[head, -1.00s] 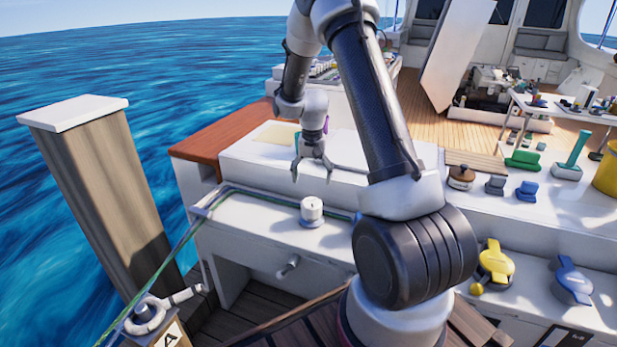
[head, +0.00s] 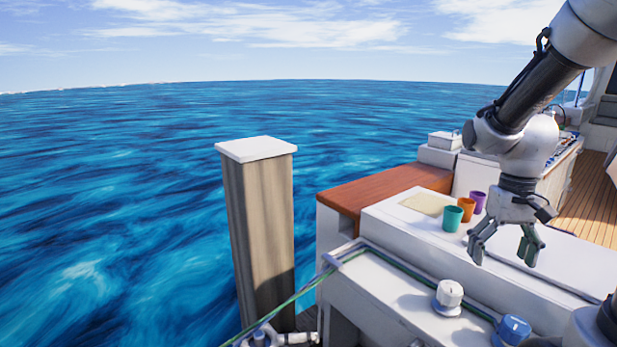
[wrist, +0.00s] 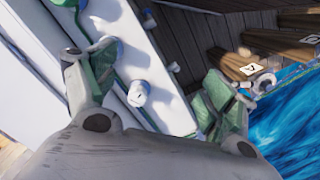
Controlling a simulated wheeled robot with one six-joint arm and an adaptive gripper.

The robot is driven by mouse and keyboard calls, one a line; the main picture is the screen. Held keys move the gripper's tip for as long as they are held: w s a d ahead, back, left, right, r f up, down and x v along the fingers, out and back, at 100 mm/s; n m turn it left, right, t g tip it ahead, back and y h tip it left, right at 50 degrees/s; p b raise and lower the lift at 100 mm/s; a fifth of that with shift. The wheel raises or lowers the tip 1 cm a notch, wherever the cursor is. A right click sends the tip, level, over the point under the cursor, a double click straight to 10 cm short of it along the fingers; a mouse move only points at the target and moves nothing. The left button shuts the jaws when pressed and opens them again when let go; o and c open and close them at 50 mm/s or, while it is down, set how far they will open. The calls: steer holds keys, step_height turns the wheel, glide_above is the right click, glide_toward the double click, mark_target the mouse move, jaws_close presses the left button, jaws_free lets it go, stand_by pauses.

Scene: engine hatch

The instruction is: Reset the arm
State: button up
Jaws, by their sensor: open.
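My gripper (head: 505,245) hangs open and empty above the white counter (head: 590,262) in the head view, fingers pointing down. In the wrist view its two spread fingers (wrist: 150,85) show with nothing between them close up. Beyond them lies a white knob (wrist: 137,94) on the boat's lower ledge, which also shows in the head view (head: 448,297). My arm reaches in from the upper right of the head view.
Green (head: 452,218), orange (head: 466,209) and purple (head: 478,202) cups stand left of my gripper. A blue device (head: 511,330) is on the ledge. A wooden post (head: 260,230) stands at left, with a green rope (head: 300,292) near it. Open water fills the left.

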steer(key=s+a+r+n+t, duration=0.1)
steer(key=s+r+t, duration=0.4)
steer(key=s+r, duration=0.5)
steer(key=shift+s+a+r, duration=0.2)
steer(key=shift+a+r, duration=0.05)
steer(key=shift+a, duration=0.6)
